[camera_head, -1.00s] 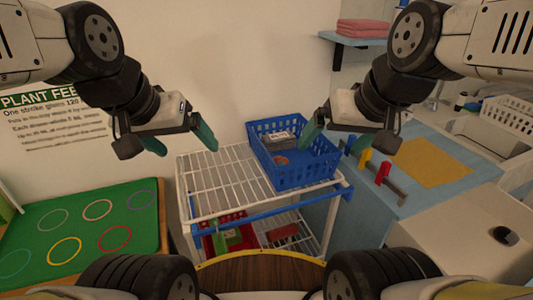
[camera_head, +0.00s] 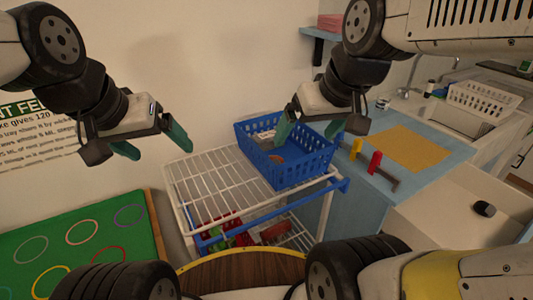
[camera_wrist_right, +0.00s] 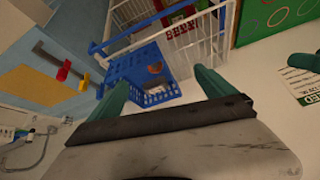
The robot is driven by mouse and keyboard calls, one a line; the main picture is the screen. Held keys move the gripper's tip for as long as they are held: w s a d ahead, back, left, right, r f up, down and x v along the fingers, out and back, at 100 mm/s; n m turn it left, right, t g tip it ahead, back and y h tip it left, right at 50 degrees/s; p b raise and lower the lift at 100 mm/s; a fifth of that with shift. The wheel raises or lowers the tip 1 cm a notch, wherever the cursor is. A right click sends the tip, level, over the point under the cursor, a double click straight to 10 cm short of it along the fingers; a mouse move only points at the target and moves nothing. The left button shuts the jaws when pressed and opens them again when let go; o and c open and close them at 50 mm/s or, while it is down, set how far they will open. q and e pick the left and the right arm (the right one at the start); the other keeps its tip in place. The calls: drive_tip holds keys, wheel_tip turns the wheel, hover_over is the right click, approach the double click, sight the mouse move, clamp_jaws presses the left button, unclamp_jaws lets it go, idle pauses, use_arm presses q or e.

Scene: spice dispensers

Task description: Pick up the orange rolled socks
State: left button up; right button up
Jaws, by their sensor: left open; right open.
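A blue slatted basket (camera_head: 310,172) stands on the top shelf of a white wire rack. Inside it, a small orange-brown rounded item (camera_head: 276,158) shows in part, and I cannot tell surely that it is the rolled socks. It also shows in the right wrist view (camera_wrist_right: 155,68), beside a pale labelled item (camera_wrist_right: 157,59). My right gripper (camera_head: 308,134) is open and empty, in front of the basket in the head view and apart from the item. My left gripper (camera_head: 153,143) is open and empty, in the air left of the basket, near the wall.
The wire rack's top (camera_head: 205,185) is bare left of the basket; red and green things lie on its lower shelf. A blue counter (camera_head: 360,205) with red and yellow pegs (camera_head: 374,163) stands right of it. A green board with rings (camera_head: 110,235) lies at left.

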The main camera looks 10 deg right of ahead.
drive_tip(key=w+n, duration=0.1)
drive_tip(key=n+g+h, duration=0.3)
drive_tip(key=n+g, duration=0.2)
drive_tip(key=n, duration=1.6)
hover_over(273, 158)
drive_tip(key=s, duration=0.1)
wheel_tip(273, 158, down, 17)
drive_tip(key=shift+s+r, duration=0.15)
drive_tip(key=shift+r, duration=0.05)
drive_tip(key=shift+f+n, duration=0.3)
drive_tip(key=shift+f, duration=0.4)
drive_tip(key=f, duration=0.4)
drive_tip(key=w+f, duration=0.1)
drive_tip(key=f, duration=0.2)
drive_tip(key=shift+w+d, duration=0.1)
drive_tip(key=shift+r, duration=0.1)
drive_tip(key=c, duration=1.4)
drive_tip(key=shift+r, duration=0.1)
